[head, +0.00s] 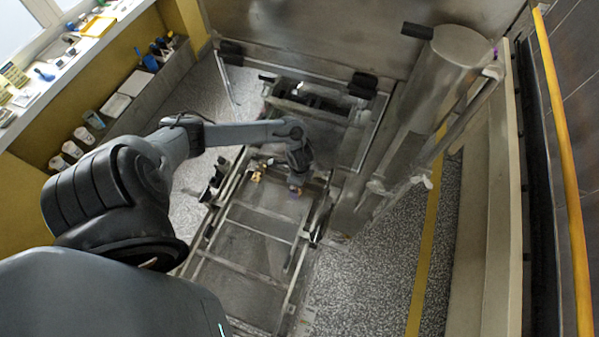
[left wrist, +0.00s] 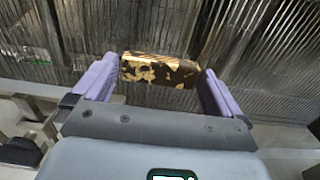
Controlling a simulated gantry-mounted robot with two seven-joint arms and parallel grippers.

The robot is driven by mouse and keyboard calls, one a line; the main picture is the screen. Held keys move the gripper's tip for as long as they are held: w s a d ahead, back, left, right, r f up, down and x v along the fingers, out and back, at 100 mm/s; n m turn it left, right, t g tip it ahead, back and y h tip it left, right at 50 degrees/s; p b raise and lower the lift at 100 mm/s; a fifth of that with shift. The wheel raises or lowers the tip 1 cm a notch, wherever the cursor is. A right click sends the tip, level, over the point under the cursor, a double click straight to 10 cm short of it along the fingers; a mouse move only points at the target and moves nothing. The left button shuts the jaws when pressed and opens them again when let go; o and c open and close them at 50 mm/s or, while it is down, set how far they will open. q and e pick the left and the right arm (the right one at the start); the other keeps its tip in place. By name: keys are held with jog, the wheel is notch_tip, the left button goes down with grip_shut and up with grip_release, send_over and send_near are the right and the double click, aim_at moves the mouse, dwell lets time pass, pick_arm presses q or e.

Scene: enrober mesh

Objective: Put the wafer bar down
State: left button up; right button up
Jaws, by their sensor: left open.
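The wafer bar (left wrist: 160,70), golden with dark brown patches, lies across the space between my left gripper's (left wrist: 159,66) two purple fingers in the left wrist view. The fingers are open, one near each end of the bar. Whether either touches it, I cannot tell. The bar is over or on the ribbed metal mesh (left wrist: 235,45); the exact height is unclear. In the head view my left gripper (head: 295,188) is low over the metal frame and small in the picture. A small golden thing (head: 258,174) shows left of it, too small to identify. My right gripper is not in view.
The metal conveyor frame (head: 262,215) has rails and crossbars around the gripper. A large metal cylinder (head: 460,45) on a slanted support stands at the right. A shelf (head: 110,30) with small items runs along the left wall. The nearer mesh bed is clear.

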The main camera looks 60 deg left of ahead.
pick_arm(q)
notch_tip(320, 180, up, 11)
jog(key=w+d+r+t+h+p, duration=0.1)
jog(key=d+t, duration=0.2)
jog(key=d, duration=0.8)
jog(key=w+d+r+t+h, duration=0.1)
jog(key=d+r+t, duration=0.15)
jog(key=d, duration=0.85)
jog(key=s+a+r+n+g+y, duration=0.1)
jog(key=s+a+r+n+g, duration=0.1)
jog(key=s+r+n, duration=0.3)
jog(key=s+n, duration=0.2)
jog(key=s, duration=0.2)
jog(key=shift+s+a+r+y, duration=0.2)
jog(key=shift+s+a+y, duration=0.05)
jog(key=shift+s+y, duration=0.15)
jog(key=shift+r, duration=0.25)
